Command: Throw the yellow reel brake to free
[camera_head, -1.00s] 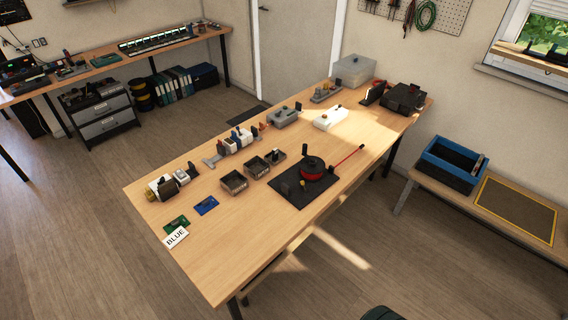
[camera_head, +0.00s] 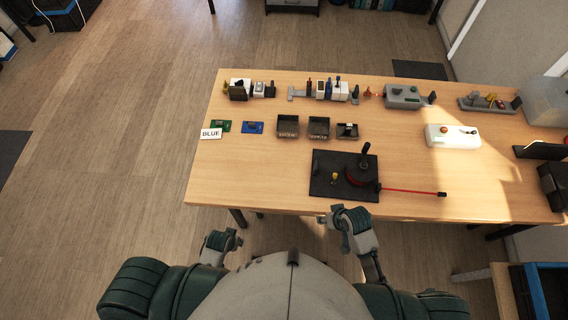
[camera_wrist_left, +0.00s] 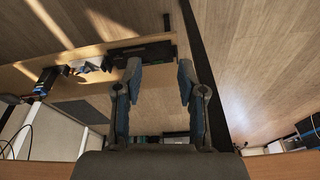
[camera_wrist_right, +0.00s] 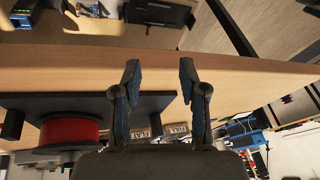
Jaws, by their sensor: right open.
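A red line runs from the reel to the right. A small yellow knob (camera_head: 334,178) stands on the plate left of the reel; its exact setting is too small to tell. A black upright handle (camera_head: 365,156) stands behind the reel. My right gripper (camera_head: 337,213) is open and empty, just in front of the plate. In the right wrist view the red reel (camera_wrist_right: 68,132) shows left of the open fingers (camera_wrist_right: 157,85). My left gripper (camera_head: 228,237) is open and empty, off the table's front edge; its fingers (camera_wrist_left: 158,85) show apart.
Black trays (camera_head: 288,126), a blue board (camera_head: 252,127) and a "BLUE" card (camera_head: 211,133) lie behind and left of the plate. A white box (camera_head: 452,136) and grey devices (camera_head: 403,96) stand farther right. The table's front left is clear.

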